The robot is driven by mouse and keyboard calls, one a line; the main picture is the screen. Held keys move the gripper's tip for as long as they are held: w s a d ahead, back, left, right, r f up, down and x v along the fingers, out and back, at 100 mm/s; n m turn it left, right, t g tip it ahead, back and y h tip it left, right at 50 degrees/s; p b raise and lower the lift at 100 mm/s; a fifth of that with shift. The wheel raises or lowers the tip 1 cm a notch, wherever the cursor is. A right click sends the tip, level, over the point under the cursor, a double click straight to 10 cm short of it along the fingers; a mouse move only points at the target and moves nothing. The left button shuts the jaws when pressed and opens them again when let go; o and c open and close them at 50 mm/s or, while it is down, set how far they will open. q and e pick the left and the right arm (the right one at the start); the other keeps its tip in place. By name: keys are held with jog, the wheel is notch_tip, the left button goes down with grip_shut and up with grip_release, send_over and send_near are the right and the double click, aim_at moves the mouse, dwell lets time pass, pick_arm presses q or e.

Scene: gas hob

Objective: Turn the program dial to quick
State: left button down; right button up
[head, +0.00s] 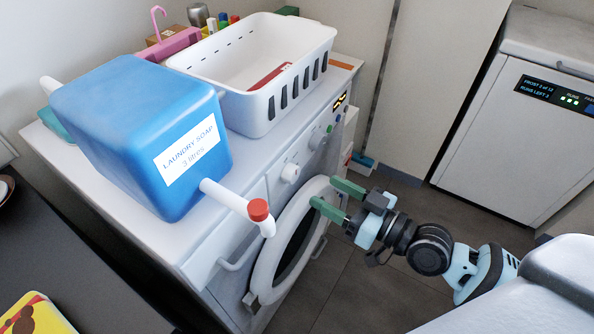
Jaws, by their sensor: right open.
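The program dial, a white round knob (290,173), is on the front panel of a white washing machine (228,262), left of several small buttons. Its pointer and markings are too small to read. My right gripper (323,191) comes in from the right, with its two green fingers open and nothing seen between them. In the picture its fingertips are to the right of and slightly below the dial, in front of the round door, apart from the dial. My left gripper is not in view.
A blue laundry soap container (130,120) stands on the machine, its red-capped spout (257,212) reaching past the front edge. A white basket (250,60) holds a red item. A second white appliance (530,110) with a display stands at right.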

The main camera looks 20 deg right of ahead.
aim_at(296, 175)
jog(key=x, duration=0.7)
jog(key=shift+w+a+p, duration=0.25)
jog(key=shift+p, duration=0.1)
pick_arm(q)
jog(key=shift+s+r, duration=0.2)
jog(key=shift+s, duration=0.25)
pick_arm(e)
jog(key=c, duration=1)
